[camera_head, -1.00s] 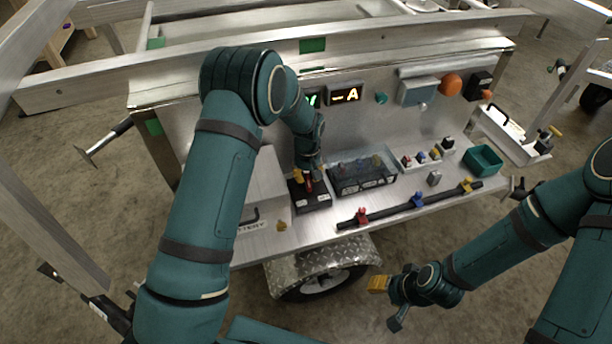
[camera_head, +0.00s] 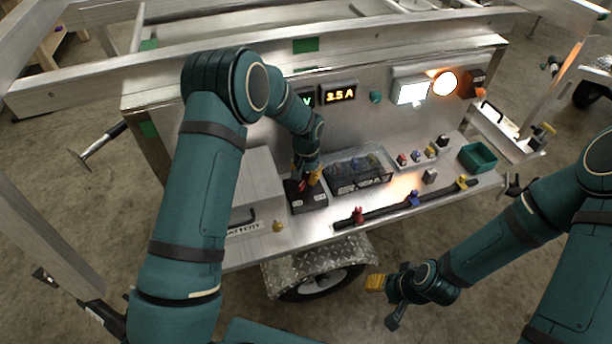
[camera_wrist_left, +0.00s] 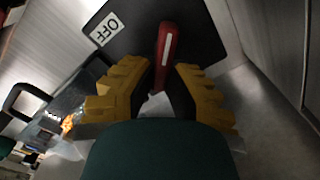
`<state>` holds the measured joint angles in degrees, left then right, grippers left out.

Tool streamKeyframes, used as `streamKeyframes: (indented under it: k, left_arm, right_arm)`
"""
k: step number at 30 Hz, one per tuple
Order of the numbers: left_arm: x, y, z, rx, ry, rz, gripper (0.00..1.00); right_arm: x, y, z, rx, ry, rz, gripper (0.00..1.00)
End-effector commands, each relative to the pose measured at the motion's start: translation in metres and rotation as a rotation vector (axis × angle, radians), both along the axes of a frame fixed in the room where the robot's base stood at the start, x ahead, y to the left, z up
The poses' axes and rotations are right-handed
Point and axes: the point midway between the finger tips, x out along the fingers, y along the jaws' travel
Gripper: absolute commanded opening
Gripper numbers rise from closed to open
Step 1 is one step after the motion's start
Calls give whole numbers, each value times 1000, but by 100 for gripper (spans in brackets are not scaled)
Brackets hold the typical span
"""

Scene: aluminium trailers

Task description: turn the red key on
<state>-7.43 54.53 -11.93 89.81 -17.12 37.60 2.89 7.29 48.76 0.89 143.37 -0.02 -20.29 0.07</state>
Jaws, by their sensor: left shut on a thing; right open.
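The red key (camera_wrist_left: 166,45) has a white line along it and stands on a black switch box, whose "OFF" label (camera_wrist_left: 106,29) shows in the left wrist view. My left gripper (camera_wrist_left: 160,78) has its yellow fingers on either side of the key and is shut on it. In the head view, my left gripper (camera_head: 307,180) is at the black switch box (camera_head: 307,199), and its fingers partly hide the key. My right gripper (camera_head: 384,289) is open and empty, low in front of the trailer.
The amp display (camera_head: 338,93) reads about 3.5 A. A white lamp (camera_head: 411,93) and an orange lamp (camera_head: 445,84) are lit. A clear-covered fuse box (camera_head: 358,175) stands right of the switch. A black bar with coloured clamps (camera_head: 412,200) and a green bin (camera_head: 478,157) lie further right.

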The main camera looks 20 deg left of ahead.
Motion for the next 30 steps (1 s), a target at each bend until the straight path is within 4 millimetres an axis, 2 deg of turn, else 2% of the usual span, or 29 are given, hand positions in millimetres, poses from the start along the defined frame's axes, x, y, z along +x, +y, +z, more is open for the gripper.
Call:
streamKeyframes:
  k: [13, 14, 16, 26, 30]
  left_arm:
    - [-2, -1, -2, 0, 6, -12, 0]
    - [-2, -1, -2, 0, 6, -12, 18]
    - [-2, 0, -2, 0, 5, -11, 43]
    - [-1, 0, 1, 0, 2, -10, 44]
    - [0, 0, 13, 0, -1, -10, 44]
  right_arm:
    - [0, 0, 0, 0, 0, 0, 47]
    - [0, 0, 0, 0, 0, 0, 47]
    - [0, 0, 0, 0, 0, 0, 47]
    - [0, 0, 0, 0, 0, 0, 47]
    - [0, 0, 0, 0, 0, 0, 47]
